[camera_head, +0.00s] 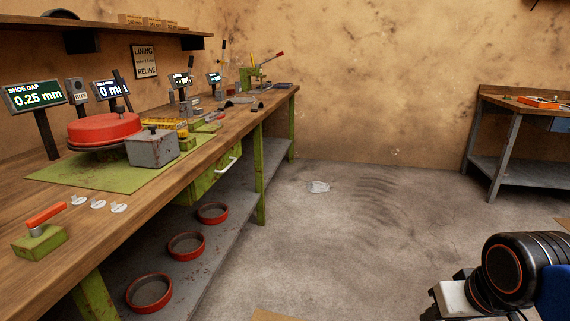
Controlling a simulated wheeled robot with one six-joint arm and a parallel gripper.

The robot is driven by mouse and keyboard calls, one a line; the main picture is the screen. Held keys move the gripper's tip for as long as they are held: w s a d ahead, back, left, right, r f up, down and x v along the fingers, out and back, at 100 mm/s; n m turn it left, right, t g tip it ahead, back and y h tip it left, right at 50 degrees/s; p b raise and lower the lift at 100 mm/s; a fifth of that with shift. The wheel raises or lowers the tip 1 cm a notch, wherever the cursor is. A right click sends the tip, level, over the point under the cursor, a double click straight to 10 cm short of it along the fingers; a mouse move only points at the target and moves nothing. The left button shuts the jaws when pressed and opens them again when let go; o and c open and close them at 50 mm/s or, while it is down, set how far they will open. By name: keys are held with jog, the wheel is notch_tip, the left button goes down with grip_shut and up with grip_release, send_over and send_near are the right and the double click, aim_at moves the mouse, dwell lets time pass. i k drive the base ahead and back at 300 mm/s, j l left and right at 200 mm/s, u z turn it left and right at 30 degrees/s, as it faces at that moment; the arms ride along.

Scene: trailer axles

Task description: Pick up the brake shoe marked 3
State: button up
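I cannot make out a brake shoe marked 3; no such number is readable in the head view. Small dark and grey parts (240,100) lie toward the far end of the long wooden workbench (215,145), too small to identify. A red round drum (103,128) sits on a green mat (100,176) on the near part of the bench. My gripper is not in view; only black, orange-ringed parts of my arm show at the bottom right.
A grey metal box (153,148) stands beside the drum. A green block with an orange lever (40,240) is at the near edge. Several red rings (187,246) lie on the lower shelf. A second bench (515,110) stands right.

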aim_at(255, 104)
jog(key=i+u, duration=0.2)
jog(key=i, duration=0.35)
jog(key=i+l+u, duration=0.15)
jog(key=i, duration=0.35)
jog(key=i+l+u, duration=0.2)
jog(key=i, duration=0.35)
